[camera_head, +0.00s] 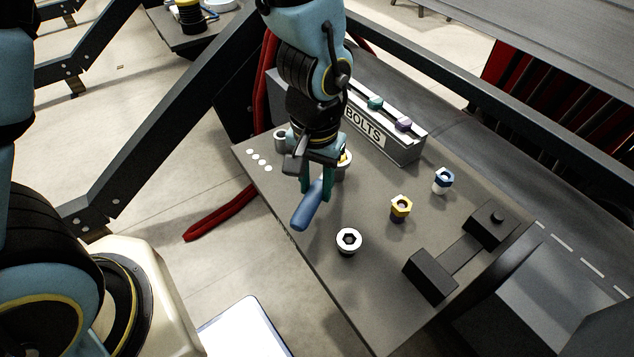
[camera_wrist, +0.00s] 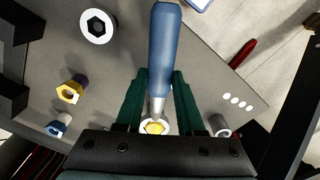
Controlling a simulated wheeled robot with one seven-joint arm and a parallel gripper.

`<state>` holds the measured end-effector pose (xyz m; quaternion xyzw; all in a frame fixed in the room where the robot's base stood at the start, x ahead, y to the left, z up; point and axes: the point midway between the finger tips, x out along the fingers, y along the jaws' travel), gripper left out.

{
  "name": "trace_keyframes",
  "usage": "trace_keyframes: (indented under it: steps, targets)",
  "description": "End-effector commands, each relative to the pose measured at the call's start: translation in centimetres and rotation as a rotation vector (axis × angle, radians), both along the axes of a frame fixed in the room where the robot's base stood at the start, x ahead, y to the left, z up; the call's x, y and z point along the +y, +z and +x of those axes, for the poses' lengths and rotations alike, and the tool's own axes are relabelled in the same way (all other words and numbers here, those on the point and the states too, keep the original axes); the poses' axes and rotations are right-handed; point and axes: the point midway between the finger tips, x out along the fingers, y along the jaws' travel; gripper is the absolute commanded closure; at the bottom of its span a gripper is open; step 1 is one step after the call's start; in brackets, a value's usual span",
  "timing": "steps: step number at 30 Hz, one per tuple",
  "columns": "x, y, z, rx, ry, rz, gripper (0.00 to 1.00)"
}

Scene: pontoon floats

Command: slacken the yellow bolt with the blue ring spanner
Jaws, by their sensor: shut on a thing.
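The blue ring spanner (camera_head: 308,207) shows mainly as a blue handle in the head view, tilted down from my gripper (camera_head: 316,184). In the wrist view the spanner (camera_wrist: 165,50) lies between the green fingers of my gripper (camera_wrist: 157,92), which is shut on it. Its metal shank runs toward a yellow hex head (camera_wrist: 155,128) in a pale round collar. The ring end is not clear, so I cannot tell whether it sits around that head. In the head view this yellow head (camera_head: 345,157) is partly hidden behind my gripper. Another yellow hex piece (camera_head: 401,203) stands apart to the right.
A blue hex piece (camera_head: 443,178), a white round piece with a dark hex hole (camera_head: 348,240) and a grey cylinder (camera_head: 281,140) stand on the grey plate (camera_head: 330,285). A "BOLTS" tray (camera_head: 405,152) lies behind. Dark blocks (camera_head: 430,276) stand at right. The plate's middle is fairly clear.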

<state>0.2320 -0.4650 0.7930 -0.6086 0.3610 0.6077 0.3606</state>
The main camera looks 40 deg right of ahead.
Motion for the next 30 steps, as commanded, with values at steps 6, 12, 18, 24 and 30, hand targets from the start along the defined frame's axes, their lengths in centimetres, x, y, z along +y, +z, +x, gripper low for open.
trace_keyframes:
  steps: [6,12,18,24,30]
  targets:
    - [0.3,0.1,0.7,-0.001,-0.061,-0.001,1.00]
    - [0.3,0.4,0.7,-0.001,-0.070,-0.001,1.00]
    - [0.3,1.4,0.7,-0.001,-0.070,-0.001,1.00]
    - [0.3,2.4,0.7,-0.001,-0.069,-0.001,1.00]
    - [0.3,3.3,0.7,-0.001,-0.069,-0.001,1.00]
